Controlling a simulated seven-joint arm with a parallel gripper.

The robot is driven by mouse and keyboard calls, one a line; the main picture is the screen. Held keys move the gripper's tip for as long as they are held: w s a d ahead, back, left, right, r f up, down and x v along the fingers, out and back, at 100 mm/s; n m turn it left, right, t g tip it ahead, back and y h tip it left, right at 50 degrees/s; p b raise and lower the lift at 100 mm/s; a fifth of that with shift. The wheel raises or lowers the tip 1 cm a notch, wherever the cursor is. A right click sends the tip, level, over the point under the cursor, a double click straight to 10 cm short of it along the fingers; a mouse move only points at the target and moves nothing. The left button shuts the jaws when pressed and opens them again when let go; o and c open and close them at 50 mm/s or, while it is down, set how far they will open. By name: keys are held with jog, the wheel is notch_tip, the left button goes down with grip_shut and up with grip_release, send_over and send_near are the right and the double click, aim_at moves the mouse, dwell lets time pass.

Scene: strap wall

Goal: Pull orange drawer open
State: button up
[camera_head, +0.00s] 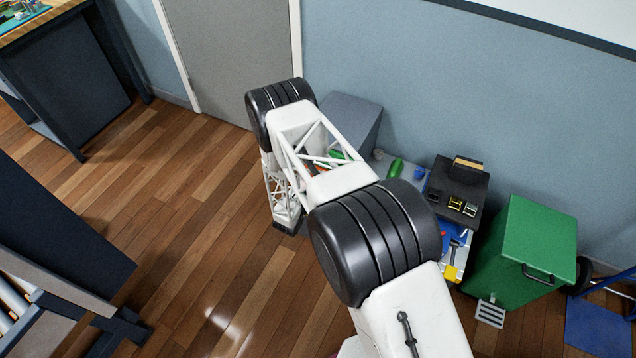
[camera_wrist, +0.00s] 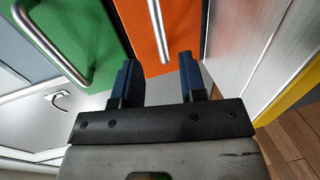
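In the wrist view, the orange drawer front (camera_wrist: 142,22) is at top centre, with a pale, narrow handle (camera_wrist: 159,32) running down it. My gripper (camera_wrist: 160,68) is open. Its two dark fingers stand apart below the orange front, and the lower end of the handle shows in the gap between them. I cannot tell whether the fingertips reach around the handle or stop short of it; no contact shows. In the head view my own arm hides the gripper and most of the drawer; only a small orange patch (camera_head: 321,168) shows through the arm's lattice.
In the head view, a grey cabinet (camera_head: 352,118), black toolbox (camera_head: 458,185) and green bin (camera_head: 530,235) line the wall.

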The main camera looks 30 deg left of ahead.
jog(key=shift+x, duration=3.9)
grip_shut()
